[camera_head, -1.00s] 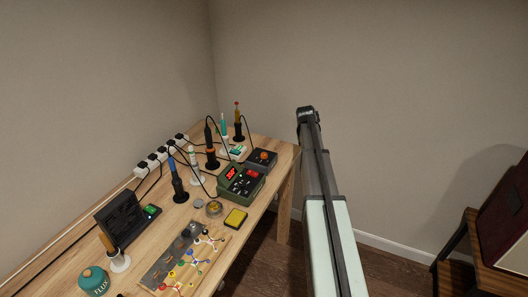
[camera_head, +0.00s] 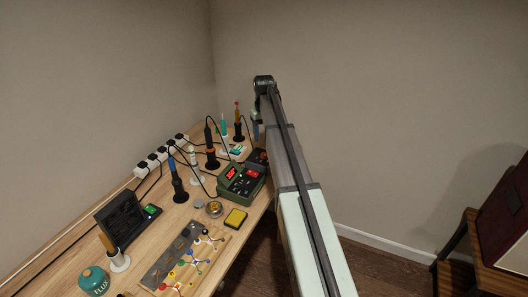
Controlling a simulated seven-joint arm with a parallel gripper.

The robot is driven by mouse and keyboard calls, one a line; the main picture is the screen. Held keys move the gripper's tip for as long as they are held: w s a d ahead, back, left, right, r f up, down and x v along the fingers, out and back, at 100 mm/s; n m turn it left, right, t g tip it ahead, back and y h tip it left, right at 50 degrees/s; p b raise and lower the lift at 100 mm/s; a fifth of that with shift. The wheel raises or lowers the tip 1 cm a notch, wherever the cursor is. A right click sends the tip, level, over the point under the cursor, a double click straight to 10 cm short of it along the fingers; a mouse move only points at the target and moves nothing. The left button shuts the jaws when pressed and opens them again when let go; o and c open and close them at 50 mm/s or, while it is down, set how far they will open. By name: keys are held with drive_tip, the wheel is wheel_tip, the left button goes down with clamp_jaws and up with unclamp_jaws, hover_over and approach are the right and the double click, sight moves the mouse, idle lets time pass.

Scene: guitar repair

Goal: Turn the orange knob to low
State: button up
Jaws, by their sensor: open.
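A small dark box (camera_head: 257,155) stands near the far right end of the workbench. Its orange knob, plain to see a second ago, is now mostly or wholly hidden behind my arm, so its setting cannot be read. My gripper (camera_head: 257,136) hangs down from the end of my arm, just above and behind the dark box in the picture. It is open. It is small and partly covered by the arm, and I cannot tell whether it touches anything.
A green station (camera_head: 239,184) with red displays stands directly in front of the dark box. Soldering irons in stands, including one with an orange ring (camera_head: 211,152), and cables crowd the left side. A yellow sponge tray (camera_head: 236,218) lies nearer. Free room is right of the bench.

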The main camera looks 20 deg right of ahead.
sight(264, 154)
wheel_tip(264, 154, down, 9)
drive_tip(key=shift+r, duration=0.1)
idle(0.3)
drive_tip(key=c, duration=1.1)
